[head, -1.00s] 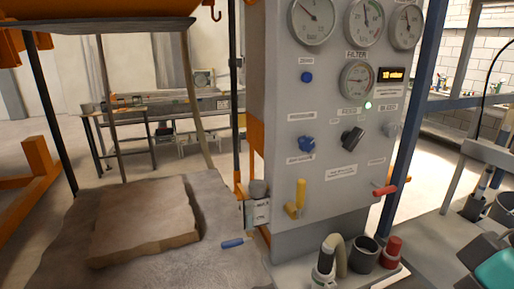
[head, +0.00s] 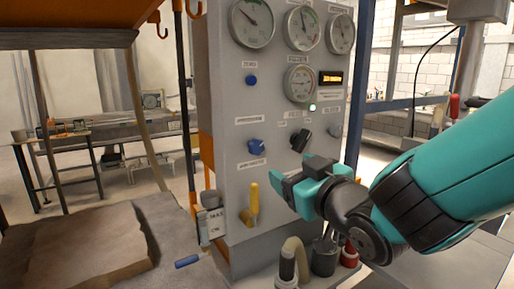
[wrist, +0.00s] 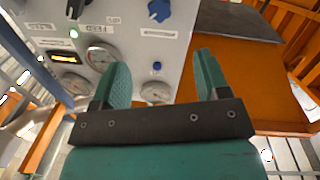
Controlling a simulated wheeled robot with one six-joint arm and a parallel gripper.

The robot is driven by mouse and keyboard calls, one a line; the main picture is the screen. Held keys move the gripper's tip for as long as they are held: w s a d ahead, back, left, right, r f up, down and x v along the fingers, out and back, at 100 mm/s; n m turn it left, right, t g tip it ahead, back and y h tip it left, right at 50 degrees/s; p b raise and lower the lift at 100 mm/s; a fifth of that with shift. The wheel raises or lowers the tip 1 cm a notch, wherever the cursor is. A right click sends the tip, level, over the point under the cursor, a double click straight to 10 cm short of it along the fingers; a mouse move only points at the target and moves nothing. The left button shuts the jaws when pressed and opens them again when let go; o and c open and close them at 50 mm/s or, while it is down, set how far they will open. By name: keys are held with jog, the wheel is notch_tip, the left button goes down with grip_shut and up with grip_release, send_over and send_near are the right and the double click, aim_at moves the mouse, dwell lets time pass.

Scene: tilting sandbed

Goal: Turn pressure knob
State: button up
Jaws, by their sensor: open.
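A grey control panel (head: 228,95) carries a blue lobed knob (head: 256,148), a black knob (head: 300,140) and a grey knob (head: 335,130). Their labels are too small to read, so I cannot tell which is the pressure knob. My gripper (head: 297,176) is open and empty in front of the panel, below the black knob and right of the blue one. In the wrist view the open fingers (wrist: 162,62) point at the panel, with the blue knob (wrist: 159,10) beyond them and the black knob (wrist: 75,8) at the top edge.
Gauges (head: 252,22) and a small display (head: 331,78) sit above the knobs. A yellow lever (head: 251,205) projects below the blue knob. Hoses and cups (head: 325,257) stand at the panel's foot. A sand bed with a slab (head: 85,250) is at left.

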aim_at(258, 149)
jog(key=p+x, duration=0.5)
jog(key=x, duration=0.9)
jog(key=shift+w+a+f+p, duration=0.1)
jog(key=shift+w+a+p, duration=0.25)
jog(key=shift+w, duration=0.25)
jog(key=c, duration=0.9)
